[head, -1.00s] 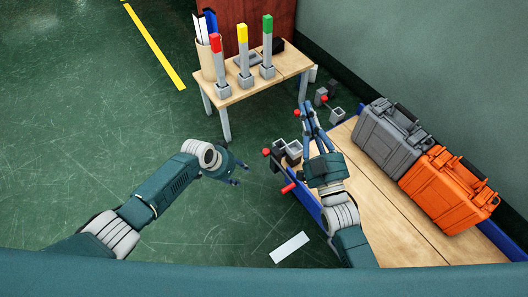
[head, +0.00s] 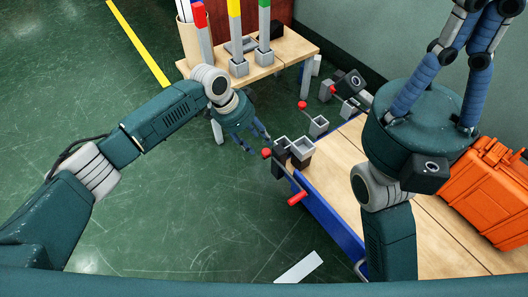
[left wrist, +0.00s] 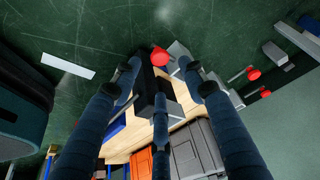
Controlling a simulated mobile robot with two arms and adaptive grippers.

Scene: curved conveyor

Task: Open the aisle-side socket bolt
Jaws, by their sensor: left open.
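The bolt with a red ball knob (head: 266,153) is at the left corner of the cart, beside a dark block (head: 280,162) and an open grey socket (head: 301,147). I take it for the aisle-side socket bolt. My left gripper (head: 258,142) is open and empty, just above and left of the knob; I cannot tell if they touch. In the left wrist view the red knob (left wrist: 160,56) shows between the spread fingers, with the dark block (left wrist: 147,92) below it. My right gripper (head: 464,62) is raised at upper right, its fingertips cut off by the frame.
A red-gripped handle (head: 298,198) sticks out from the blue cart edge (head: 330,218). More red knobs (head: 302,105) and sockets (head: 318,126) stand farther back. An orange case (head: 485,190) lies on the cart. A wooden table (head: 285,47) with coloured posts stands behind. Floor at left is clear.

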